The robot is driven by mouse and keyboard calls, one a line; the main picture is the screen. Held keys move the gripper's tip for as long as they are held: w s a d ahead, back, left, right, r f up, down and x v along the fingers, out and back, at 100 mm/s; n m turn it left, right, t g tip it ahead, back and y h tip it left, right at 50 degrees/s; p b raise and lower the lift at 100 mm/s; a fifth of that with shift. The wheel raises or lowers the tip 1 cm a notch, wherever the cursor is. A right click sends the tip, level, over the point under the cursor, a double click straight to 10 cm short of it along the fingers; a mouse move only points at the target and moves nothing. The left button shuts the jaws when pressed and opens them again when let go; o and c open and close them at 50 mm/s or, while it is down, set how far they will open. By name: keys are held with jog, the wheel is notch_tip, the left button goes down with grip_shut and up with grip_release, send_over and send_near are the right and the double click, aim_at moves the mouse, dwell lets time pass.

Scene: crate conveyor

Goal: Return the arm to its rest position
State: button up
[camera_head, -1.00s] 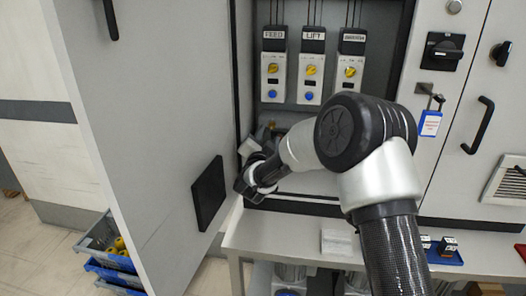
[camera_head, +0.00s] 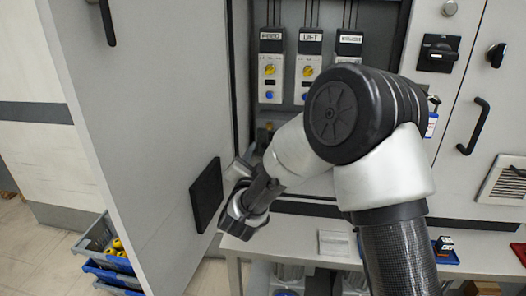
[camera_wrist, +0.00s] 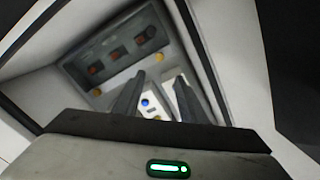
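My arm reaches from the lower right of the head view toward the open cabinet. My gripper (camera_head: 240,215) is at its low left end, in front of the cabinet opening and close to the inner side of the open door (camera_head: 130,130). In the wrist view, my gripper (camera_wrist: 158,98) shows two dark fingers standing apart with nothing between them. Beyond them is the cabinet interior, tilted, with a grey panel (camera_wrist: 118,52) carrying dark windows and yellow knobs. The fingertips are hard to make out in the head view.
Control modules labelled FEED (camera_head: 271,70) and LIFT (camera_head: 308,65) hang inside the cabinet (camera_head: 385,30), with a third partly behind my arm. A shelf (camera_head: 290,240) runs below. Blue crates (camera_head: 110,262) stand at lower left. A black handle (camera_head: 474,126) is on the right door.

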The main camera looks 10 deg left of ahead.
jog(key=s+d+r+n+g+y, duration=0.4)
jog(key=s+d+r+n+g, duration=0.1)
jog(key=s+d+r+n, duration=0.3)
jog(key=s+d+g+h, duration=0.1)
jog(key=s+d+g, duration=0.1)
jog(key=s+d, duration=0.5)
jog(key=s+d+f+g+h, duration=0.1)
jog(key=s+d+g, duration=0.25)
jog(key=s, duration=0.85)
jog(key=s+d+g+h, duration=0.1)
jog(key=s+d+g, duration=0.1)
jog(key=s+d, duration=0.55)
notch_tip(320, 180, up, 20)
jog(key=a+p, duration=0.2)
jog(key=p, duration=1.8)
jog(key=shift+s+f+p, duration=0.15)
jog(key=shift+s+p, duration=0.2)
jog(key=shift+s, duration=0.1)
jog(key=shift+f, duration=0.1)
